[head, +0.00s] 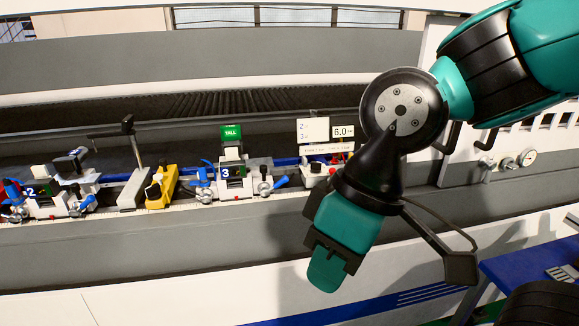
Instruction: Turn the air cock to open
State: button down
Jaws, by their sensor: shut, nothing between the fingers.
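A small metal valve fitting (487,163), likely the air cock, sits on the white machine panel at the right, left of a round pressure gauge (528,157). It is too small to tell how its handle is turned. My gripper (327,272) hangs down in the middle of the head view, in front of the machine's lower front. It is shut and empty, below and left of the valve fitting and well apart from it.
Clamp units numbered 2 (38,199) and 3 (234,181) stand along the machine bed, with a yellow block (161,187) between them. A sign reading 6.0 (343,132) stands behind my wrist. A blue table (530,275) is at the lower right.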

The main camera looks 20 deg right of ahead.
aim_at(331, 170)
jog(key=u, duration=0.2)
jog(key=i, duration=1)
jog(key=z, duration=0.1)
